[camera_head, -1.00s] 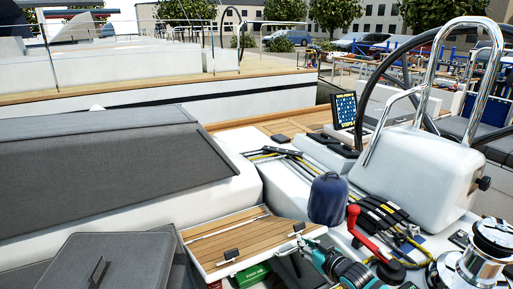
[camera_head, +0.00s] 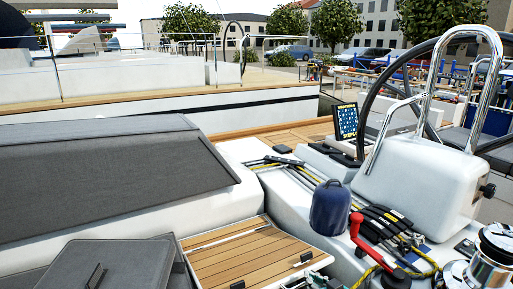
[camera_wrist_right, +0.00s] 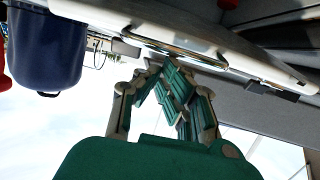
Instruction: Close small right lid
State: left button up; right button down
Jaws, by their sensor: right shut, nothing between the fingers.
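The small right lid (camera_head: 240,255) is a wood-slatted panel with a white rim and small dark latches, at the bottom middle of the head view. It looks nearly flat; its front edge is cut off by the picture, so I cannot tell whether it is fully down. My right gripper (camera_head: 308,283) shows only partly at the bottom edge, beside the lid's front right corner. In the right wrist view, the gripper (camera_wrist_right: 160,70) is shut and empty, its fingertips close to a pale edge. My left gripper is out of view.
A blue rounded container (camera_head: 330,208) stands right of the lid, near a red winch handle (camera_head: 362,240), ropes and a chrome winch (camera_head: 495,255). A grey cushioned lid (camera_head: 120,265) lies to the left. A steering wheel and white pedestal (camera_head: 415,180) stand at the right.

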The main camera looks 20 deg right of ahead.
notch_tip(320, 180, up, 10)
jog(key=s+a+f+y+b, duration=0.1)
jog(key=s+a+f, duration=0.15)
jog(key=a, duration=0.35)
jog(key=s+a+f, duration=0.2)
jog(key=a+f, duration=0.2)
jog(key=a, duration=0.2)
jog(key=s+a+r+t+b, duration=0.1)
jog(key=a+r+t, duration=0.1)
jog(key=a, duration=0.9)
jog(key=shift+h, duration=0.3)
jog(key=w, duration=0.6)
jog(key=w+a, duration=0.1)
jog(key=w, duration=0.2)
jog(key=shift+w+a+f, duration=0.1)
jog(key=shift+w+f, duration=0.25)
jog(key=shift+f, duration=0.05)
jog(key=f, duration=0.1)
jog(key=s+f, duration=0.1)
jog(key=shift+f, duration=0.3)
jog(key=shift+s+f, duration=0.4)
jog(key=shift+f, duration=0.2)
jog(key=shift+r, duration=0.1)
